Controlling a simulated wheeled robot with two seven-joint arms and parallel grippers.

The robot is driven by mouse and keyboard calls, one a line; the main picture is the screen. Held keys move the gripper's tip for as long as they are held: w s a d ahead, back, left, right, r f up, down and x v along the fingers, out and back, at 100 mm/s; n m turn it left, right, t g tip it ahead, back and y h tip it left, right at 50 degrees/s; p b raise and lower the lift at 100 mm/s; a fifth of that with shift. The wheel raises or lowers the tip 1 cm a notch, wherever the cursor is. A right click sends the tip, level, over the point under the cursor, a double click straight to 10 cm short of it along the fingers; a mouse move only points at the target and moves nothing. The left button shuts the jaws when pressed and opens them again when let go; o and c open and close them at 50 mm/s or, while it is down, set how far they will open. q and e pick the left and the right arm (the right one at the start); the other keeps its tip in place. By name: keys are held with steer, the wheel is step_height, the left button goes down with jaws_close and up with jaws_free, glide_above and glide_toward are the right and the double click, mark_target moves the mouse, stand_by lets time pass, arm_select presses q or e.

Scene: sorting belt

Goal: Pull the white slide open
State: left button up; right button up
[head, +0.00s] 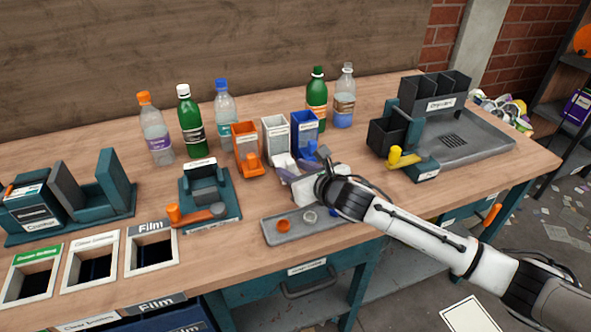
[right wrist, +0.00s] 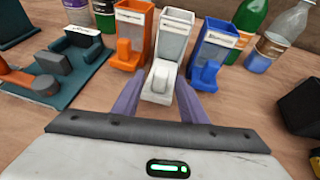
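The white dispenser (head: 275,132) stands between the orange and blue ones on the wooden bench. Its white slide (head: 284,159) is at the foot of its front, partly covered by my right gripper in the head view. In the right wrist view the white slide (right wrist: 158,83) has a raised knob at its front. My right gripper (head: 291,172) is in front of the white dispenser, with its purple fingers on either side of the slide. The fingers are spread; whether they touch the slide I cannot tell. My left gripper is not in view.
The orange dispenser (right wrist: 130,35) and blue dispenser (right wrist: 213,45) stand close on either side. Several bottles stand behind. A shallow grey tray (head: 268,233) lies below my right gripper. A teal fixture with an orange lever (head: 193,214) is to the left.

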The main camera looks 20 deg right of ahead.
steer(key=shift+s+d+r, duration=0.1)
steer(key=shift+s+r, duration=0.15)
steer(key=shift+s, duration=0.15)
steer(key=v, duration=0.9)
steer(key=shift+s, duration=0.2)
